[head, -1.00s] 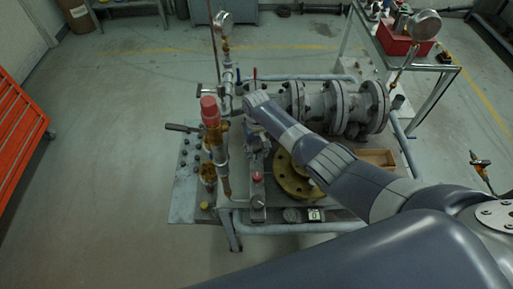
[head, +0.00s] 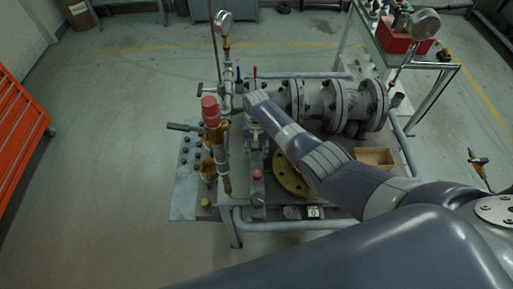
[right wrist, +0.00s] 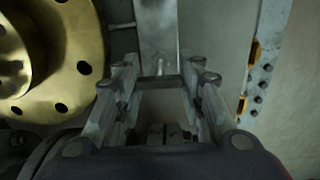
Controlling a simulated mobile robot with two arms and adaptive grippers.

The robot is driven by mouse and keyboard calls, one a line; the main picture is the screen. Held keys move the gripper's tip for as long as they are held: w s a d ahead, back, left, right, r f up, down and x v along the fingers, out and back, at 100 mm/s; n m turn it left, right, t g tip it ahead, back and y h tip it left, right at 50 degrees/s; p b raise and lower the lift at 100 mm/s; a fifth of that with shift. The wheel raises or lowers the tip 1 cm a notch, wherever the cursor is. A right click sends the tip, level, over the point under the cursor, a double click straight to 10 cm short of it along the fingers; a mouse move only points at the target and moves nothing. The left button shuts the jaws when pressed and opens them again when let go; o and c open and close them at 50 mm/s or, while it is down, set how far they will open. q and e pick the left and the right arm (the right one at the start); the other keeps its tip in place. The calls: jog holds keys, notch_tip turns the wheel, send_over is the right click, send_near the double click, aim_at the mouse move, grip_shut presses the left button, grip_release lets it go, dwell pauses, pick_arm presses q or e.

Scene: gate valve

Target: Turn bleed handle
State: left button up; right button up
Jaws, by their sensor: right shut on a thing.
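My right arm reaches from the right over the gate valve assembly (head: 328,103) in the head view. My right gripper (head: 256,132) is low beside the pipework, mostly hidden under my wrist. In the right wrist view, the fingers of my right gripper (right wrist: 158,86) are closed around a short dark bar (right wrist: 160,81), which seems to be the bleed handle. A grey metal plate (right wrist: 157,35) stands just beyond the fingertips. The exact grip is dim and hard to see. My left gripper is not in view.
A brass flange (head: 288,175) lies near my forearm. A red-capped valve (head: 210,112) with a black lever (head: 186,127) stands left of my gripper. A wooden box (head: 374,157) is right. A red tool cabinet (head: 20,110) is far left. Floor at left is clear.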

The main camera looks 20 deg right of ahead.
jog(key=o, duration=1.1)
jog(key=shift+r, duration=0.1)
notch_tip(320, 180, up, 12)
jog(key=shift+f, duration=0.1)
dwell(0.4)
